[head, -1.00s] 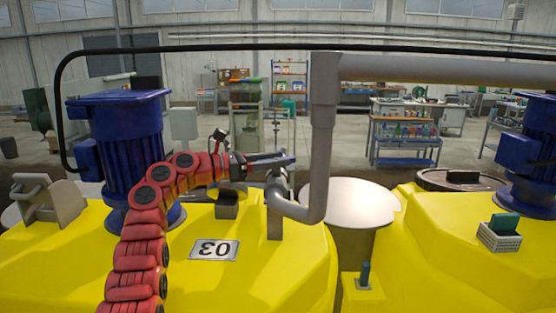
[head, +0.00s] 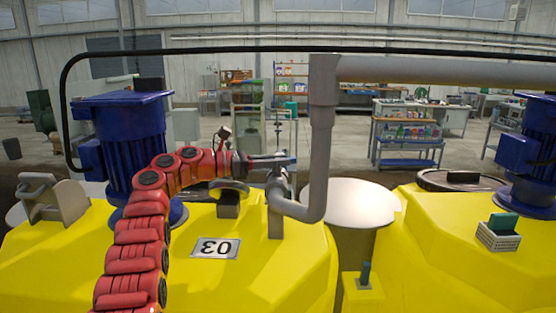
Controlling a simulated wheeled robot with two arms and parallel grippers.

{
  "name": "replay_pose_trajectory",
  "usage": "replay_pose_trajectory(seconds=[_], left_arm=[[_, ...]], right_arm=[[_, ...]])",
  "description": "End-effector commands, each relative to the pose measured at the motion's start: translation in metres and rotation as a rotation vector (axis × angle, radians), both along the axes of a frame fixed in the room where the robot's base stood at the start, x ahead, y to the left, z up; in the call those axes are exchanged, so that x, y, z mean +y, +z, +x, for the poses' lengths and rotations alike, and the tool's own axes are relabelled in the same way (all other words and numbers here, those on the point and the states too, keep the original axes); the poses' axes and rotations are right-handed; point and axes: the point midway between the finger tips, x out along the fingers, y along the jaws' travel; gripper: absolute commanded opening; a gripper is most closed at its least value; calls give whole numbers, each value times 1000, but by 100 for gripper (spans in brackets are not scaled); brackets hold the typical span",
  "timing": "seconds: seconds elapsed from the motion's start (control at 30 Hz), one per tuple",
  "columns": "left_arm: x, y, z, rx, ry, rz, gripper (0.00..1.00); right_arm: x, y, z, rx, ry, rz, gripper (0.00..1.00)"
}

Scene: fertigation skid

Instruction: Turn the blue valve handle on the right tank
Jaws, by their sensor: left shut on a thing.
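My left arm comes up in red segments over the yellow tank on the left (head: 285,262). My left gripper (head: 276,160) is at the valve on top of this tank, beside the grey pipe (head: 321,150). It is shut on the slim blue valve handle (head: 288,161), which lies about level above the pipe's valve body (head: 276,190). The jaws cover much of the handle. The other yellow tank (head: 460,260) is at the right, with no gripper at it. My right gripper is not in view.
The grey pipe rises close to the right of my left gripper, and a black hose (head: 250,47) spans above. A blue motor (head: 130,150) stands close behind my arm. Shelves (head: 408,132) are far behind.

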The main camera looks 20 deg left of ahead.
Motion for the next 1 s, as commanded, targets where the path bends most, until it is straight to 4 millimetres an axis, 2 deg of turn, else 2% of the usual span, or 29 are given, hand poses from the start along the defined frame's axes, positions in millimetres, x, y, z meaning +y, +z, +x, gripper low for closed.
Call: replay_pose_trajectory(seconds=[0.03, 0.43, 0.8, 0.83, 0.97, 1.0], left_arm=[[3, -6, 2, 14, 3, 1, 0], [-1, 4, -8, -13, -59, -40, 0], [-2, 10, -10, -24, -63, -45, 0], [-2, 10, -10, -25, -63, -46, 26], [-2, 10, -10, -24, -64, -46, 49], [-2, 10, -10, -24, -65, -45, 52]], right_arm=[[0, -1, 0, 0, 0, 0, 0], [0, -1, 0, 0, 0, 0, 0], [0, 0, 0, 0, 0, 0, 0], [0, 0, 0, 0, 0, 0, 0], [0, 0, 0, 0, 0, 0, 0], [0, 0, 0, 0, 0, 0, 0]])
